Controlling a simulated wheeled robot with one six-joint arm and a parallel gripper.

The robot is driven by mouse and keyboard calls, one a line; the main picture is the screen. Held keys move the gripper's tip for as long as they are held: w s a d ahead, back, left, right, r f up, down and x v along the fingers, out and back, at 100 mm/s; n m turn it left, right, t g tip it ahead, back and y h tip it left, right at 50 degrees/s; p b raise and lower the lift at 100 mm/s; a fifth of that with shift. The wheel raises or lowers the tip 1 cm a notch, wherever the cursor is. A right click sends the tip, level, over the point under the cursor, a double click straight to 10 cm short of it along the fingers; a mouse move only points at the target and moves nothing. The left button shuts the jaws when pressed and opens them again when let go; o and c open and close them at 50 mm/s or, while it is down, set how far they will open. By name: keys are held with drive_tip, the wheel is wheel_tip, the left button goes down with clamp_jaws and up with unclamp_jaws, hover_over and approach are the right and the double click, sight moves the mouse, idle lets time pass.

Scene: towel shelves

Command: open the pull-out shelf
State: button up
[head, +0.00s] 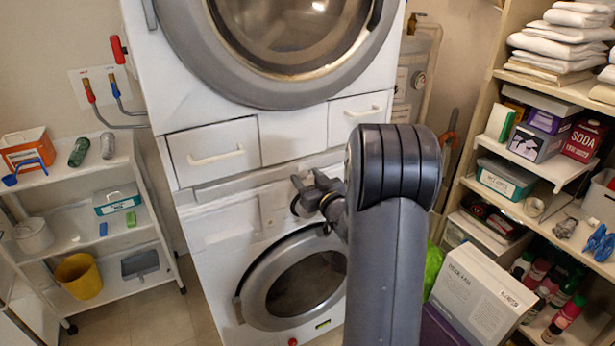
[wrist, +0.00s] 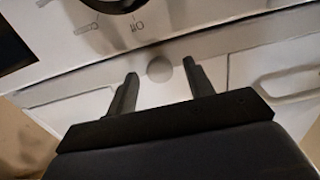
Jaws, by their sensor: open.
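The pull-out shelf (head: 235,183) is a narrow white strip between the two stacked machines. It looks flush with their fronts, pushed in. In the wrist view a pale round knob (wrist: 159,68) shows at the shelf front, between my two fingertips in the picture. My gripper (head: 309,180) is open and empty in front of the stack, near the right part of the shelf. I cannot tell whether the fingers touch the knob. In the head view my arm and gripper hide the knob and the shelf's right end.
White drawers with handles (head: 215,156) sit just above the shelf. The lower machine's round door (head: 262,290) is below. A white rack (head: 85,245) stands at left. Wooden shelves with towels (head: 555,50) and a white box (head: 480,300) crowd the right. Some floor is clear at front left.

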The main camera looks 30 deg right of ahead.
drive_tip(key=shift+w, duration=0.3)
drive_tip(key=shift+s, duration=0.1)
drive_tip(key=shift+c, duration=0.3)
clamp_jaws()
